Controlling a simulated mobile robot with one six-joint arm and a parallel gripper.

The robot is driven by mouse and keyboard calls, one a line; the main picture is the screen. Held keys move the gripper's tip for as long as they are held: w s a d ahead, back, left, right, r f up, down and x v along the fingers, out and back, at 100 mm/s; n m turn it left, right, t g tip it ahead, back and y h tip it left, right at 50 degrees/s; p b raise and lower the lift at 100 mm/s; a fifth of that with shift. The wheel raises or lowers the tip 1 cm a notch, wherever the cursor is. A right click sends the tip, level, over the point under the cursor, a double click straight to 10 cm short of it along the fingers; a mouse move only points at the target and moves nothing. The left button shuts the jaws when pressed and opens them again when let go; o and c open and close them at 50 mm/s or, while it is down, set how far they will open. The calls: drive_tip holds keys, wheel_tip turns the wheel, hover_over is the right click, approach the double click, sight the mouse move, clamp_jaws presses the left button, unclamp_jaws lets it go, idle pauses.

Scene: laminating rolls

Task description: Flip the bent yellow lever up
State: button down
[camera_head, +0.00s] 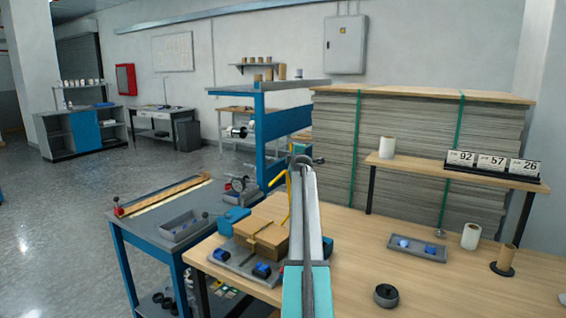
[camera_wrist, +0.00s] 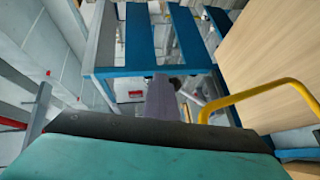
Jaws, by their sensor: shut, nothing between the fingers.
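The bent yellow lever (camera_head: 289,192) shows in the head view as a thin upright yellow rod just left of my arm, above the cardboard box. My arm may hide part of it. In the wrist view the yellow lever (camera_wrist: 255,93) is a bent tube at the right, with a long near-level run and bends at both ends. My gripper (camera_head: 304,161) is at the far end of my raised arm, near the lever's top. In the wrist view my gripper (camera_wrist: 162,88) is shut and empty, left of the lever and apart from it in the picture. I cannot judge the depth between them.
The cardboard box (camera_head: 262,226) sits on a grey fixture with blue parts at the wooden table's (camera_head: 345,270) left end. A blue frame (camera_head: 262,140) stands behind. A tall sheet stack (camera_head: 410,140) and small shelf (camera_head: 480,176) are at the right. The table's front middle is mostly clear.

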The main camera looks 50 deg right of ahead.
drive_tip(key=shift+s+d+f+b, duration=0.3)
drive_tip(key=shift+d+f, duration=0.1)
drive_tip(key=shift+d, duration=0.1)
drive_tip(key=shift+w+a+r, duration=0.15)
drive_tip(key=shift+w, duration=0.1)
drive_tip(key=s+a+r+b, duration=0.1)
drive_tip(key=s+a+r, duration=0.5)
drive_tip(key=r, duration=0.3)
drive_tip(key=shift+s+a, duration=0.35)
drive_tip(key=shift+a, duration=0.2)
drive_tip(key=shift+f, duration=0.1)
idle(0.4)
